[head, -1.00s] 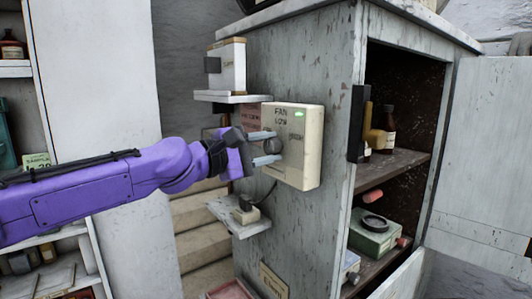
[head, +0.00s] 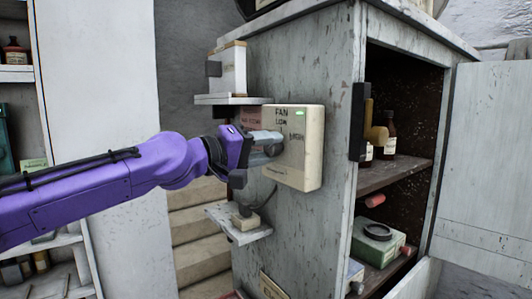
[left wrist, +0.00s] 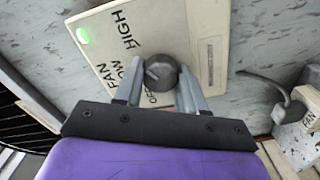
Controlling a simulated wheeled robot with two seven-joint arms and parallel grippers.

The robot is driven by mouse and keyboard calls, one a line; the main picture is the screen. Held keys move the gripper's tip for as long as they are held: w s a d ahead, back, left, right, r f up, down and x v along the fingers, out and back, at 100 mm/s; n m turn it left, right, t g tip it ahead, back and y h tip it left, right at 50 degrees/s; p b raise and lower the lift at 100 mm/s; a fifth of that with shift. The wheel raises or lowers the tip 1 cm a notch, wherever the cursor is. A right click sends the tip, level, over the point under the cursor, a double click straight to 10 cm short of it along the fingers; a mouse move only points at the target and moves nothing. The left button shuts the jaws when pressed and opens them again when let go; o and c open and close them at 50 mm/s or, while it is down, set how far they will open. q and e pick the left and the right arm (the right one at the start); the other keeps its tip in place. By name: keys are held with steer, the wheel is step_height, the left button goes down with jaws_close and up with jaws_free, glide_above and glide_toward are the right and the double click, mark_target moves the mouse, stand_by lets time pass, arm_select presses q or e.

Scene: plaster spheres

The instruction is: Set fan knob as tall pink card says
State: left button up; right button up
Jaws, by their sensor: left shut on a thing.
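The cream fan control box (head: 300,170) is fixed to the side of the grey cabinet. It is lettered FAN, LOW and HIGH, and its green lamp (head: 299,113) is lit. In the left wrist view, the dark round knob (left wrist: 158,71) has a pale mark on its lower-left side; which word it meets is unclear. My left gripper (head: 270,143) is shut on the knob, with one finger on each side (left wrist: 160,85). In the head view the gripper mostly hides the knob. A pink card (head: 251,117) is partly hidden behind the box; its small lettering is unclear.
A small shelf (head: 232,99) with a white box (head: 231,70) is above my gripper. A lower shelf (head: 240,222) holds a small cream block with a cable. The open cabinet holds bottles (head: 389,134) and a green box (head: 376,245).

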arm_select(q)
steer(key=shift+m, duration=0.6)
steer(key=o, duration=1.1)
steer(key=shift+c, duration=0.2)
steer(key=b+v, duration=0.3)
steer(key=v, duration=0.7)
steer(key=shift+a+b, duration=0.15)
steer(key=shift+b, duration=0.2)
steer(key=shift+s, duration=0.1)
